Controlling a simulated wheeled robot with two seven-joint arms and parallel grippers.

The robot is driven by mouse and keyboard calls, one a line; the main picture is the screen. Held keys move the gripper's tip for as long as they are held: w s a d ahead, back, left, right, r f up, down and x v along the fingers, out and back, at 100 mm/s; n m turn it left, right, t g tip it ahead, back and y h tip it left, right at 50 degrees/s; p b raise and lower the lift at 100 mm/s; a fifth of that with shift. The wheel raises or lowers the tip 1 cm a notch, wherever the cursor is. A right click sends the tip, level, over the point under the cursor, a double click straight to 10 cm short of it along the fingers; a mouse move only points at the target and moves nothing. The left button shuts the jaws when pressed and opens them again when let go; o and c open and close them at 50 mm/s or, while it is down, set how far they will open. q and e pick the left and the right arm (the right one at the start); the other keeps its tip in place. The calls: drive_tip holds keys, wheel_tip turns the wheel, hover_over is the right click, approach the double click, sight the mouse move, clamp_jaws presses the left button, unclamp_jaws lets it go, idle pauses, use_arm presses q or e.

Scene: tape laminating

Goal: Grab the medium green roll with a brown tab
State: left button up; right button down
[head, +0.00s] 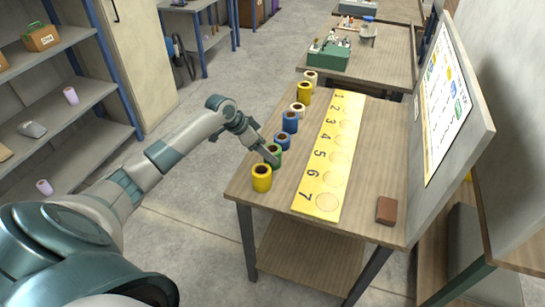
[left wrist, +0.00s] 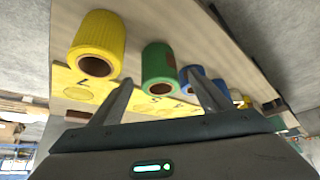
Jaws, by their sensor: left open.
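The green roll (head: 276,149) stands on the workbench in a row of rolls, between a yellow roll (head: 262,182) and a blue roll (head: 281,141). In the left wrist view the green roll (left wrist: 157,60) shows ahead of the fingertips, with a brown round core at its end. My left gripper (head: 271,157) is open and close beside the green roll, its tip partly overlapping it in the head view. In the left wrist view its two fingers (left wrist: 158,80) are spread on either side of the green roll, with nothing held. My right gripper is not in view.
Further blue, white and yellow rolls (head: 304,94) continue the row toward the back. A yellow numbered strip (head: 322,185) lies to the right, with a brown block (head: 386,211) beyond it. A whiteboard panel (head: 445,110) rises at the bench's right edge.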

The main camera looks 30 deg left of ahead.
sight(275, 148)
use_arm(q)
drive_tip(key=shift+w+d+f+p, duration=0.2)
drive_tip(key=shift+w+f+p, duration=0.05)
drive_tip(key=shift+f+p, duration=0.25)
drive_tip(key=p+x, duration=0.1)
drive_tip(key=x, duration=0.2)
drive_tip(key=shift+w+d+f, duration=0.1)
drive_tip(key=shift+w+f, duration=0.05)
drive_tip(key=shift+f, duration=0.3)
drive_tip(key=c, duration=1.2)
